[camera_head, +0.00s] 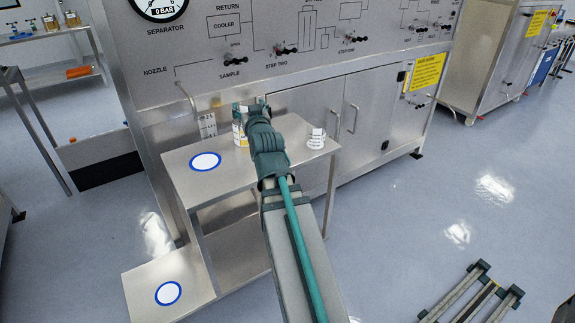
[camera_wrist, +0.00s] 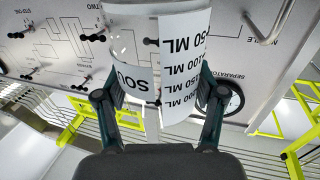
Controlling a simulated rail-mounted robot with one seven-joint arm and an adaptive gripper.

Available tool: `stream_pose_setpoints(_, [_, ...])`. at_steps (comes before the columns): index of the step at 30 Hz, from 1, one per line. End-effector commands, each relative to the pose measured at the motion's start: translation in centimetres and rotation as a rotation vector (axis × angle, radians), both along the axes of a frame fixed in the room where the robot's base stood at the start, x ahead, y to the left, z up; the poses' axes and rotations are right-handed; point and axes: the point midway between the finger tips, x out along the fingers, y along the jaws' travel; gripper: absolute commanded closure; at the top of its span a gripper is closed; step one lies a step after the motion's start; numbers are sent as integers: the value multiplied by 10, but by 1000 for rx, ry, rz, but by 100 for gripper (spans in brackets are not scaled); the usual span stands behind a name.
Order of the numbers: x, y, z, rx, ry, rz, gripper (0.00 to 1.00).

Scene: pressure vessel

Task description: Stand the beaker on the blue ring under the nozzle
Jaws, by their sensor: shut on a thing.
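In the wrist view my gripper (camera_wrist: 155,90) is shut on a clear beaker (camera_wrist: 185,65) with white labels, one carrying a millilitre scale. In the head view my gripper (camera_head: 254,106) is above the back of the steel table, and the held beaker is largely hidden behind it. The bent nozzle (camera_head: 187,98) sticks out of the panel to the left of my gripper. A blue ring with a white centre (camera_head: 205,161) lies bare on the upper tabletop, below the nozzle and to the left of my gripper. The nozzle also shows in the wrist view (camera_wrist: 263,30).
A second blue ring (camera_head: 168,293) lies on the lower step. A small white-labelled container (camera_head: 316,138) stands at the tabletop's right. An upright scale-marked item (camera_head: 207,125) is at the back left; I cannot tell what holds it. The panel's knobs (camera_head: 285,50) project above.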

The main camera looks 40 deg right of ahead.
Motion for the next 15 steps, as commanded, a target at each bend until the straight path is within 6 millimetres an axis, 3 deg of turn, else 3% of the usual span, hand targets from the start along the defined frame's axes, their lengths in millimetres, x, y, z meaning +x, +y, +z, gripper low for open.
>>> stream_pose_setpoints(1, [-13, -21, -8, 0, -2, -29, 66])
stream_pose_setpoints(6, [-52, -75, -15, 0, -3, -100, 66])
stream_pose_setpoints(15, [-126, -142, -27, -1, -2, -156, 66])
